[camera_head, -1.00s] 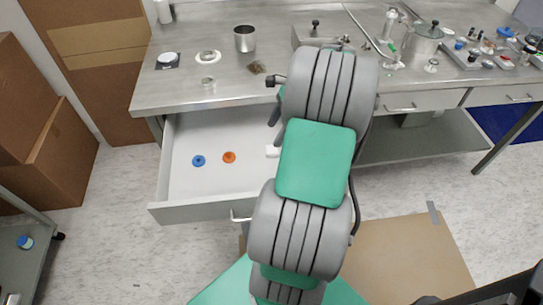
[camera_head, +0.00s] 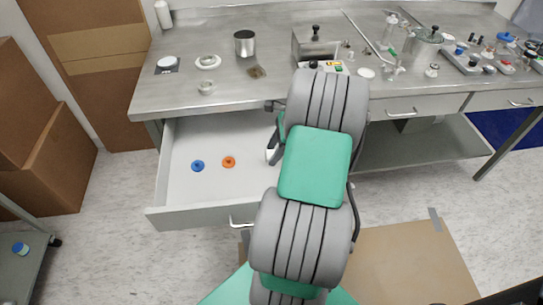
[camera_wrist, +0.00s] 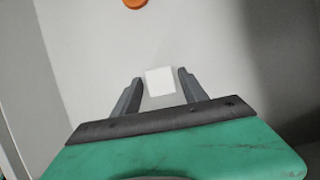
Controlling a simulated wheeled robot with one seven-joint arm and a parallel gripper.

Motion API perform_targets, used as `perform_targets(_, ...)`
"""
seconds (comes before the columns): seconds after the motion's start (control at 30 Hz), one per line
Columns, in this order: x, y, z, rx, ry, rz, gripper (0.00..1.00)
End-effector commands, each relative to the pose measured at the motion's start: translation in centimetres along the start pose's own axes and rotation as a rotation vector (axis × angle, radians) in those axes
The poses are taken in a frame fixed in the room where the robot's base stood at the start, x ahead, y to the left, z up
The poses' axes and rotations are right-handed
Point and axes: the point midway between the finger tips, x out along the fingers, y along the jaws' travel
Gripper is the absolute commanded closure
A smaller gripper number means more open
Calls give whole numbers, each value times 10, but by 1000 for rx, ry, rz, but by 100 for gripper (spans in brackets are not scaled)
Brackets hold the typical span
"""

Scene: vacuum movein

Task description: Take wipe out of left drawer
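The left drawer (camera_head: 180,215) is pulled open below the steel worktop. The wipe, a small white square (camera_wrist: 160,81), lies in the drawer in the wrist view. My gripper (camera_wrist: 160,78) is open, with one finger on each side of the wipe and a gap to each; I cannot tell how far above the drawer floor the fingertips are. In the head view my arm hides most of the gripper, and a pale bit at the arm's left edge is too unclear to name.
A blue disc (camera_head: 198,166) and an orange disc (camera_head: 229,162) lie in the drawer. The orange one also shows in the wrist view (camera_wrist: 135,3). The drawer walls stand around the gripper. A metal cup (camera_head: 245,44) and other items stand on the worktop (camera_head: 200,95) above.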

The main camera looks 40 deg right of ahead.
Motion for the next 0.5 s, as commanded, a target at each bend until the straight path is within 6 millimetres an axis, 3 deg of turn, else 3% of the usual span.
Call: perform_targets(0.5,0,0,0,0,0,0,93)
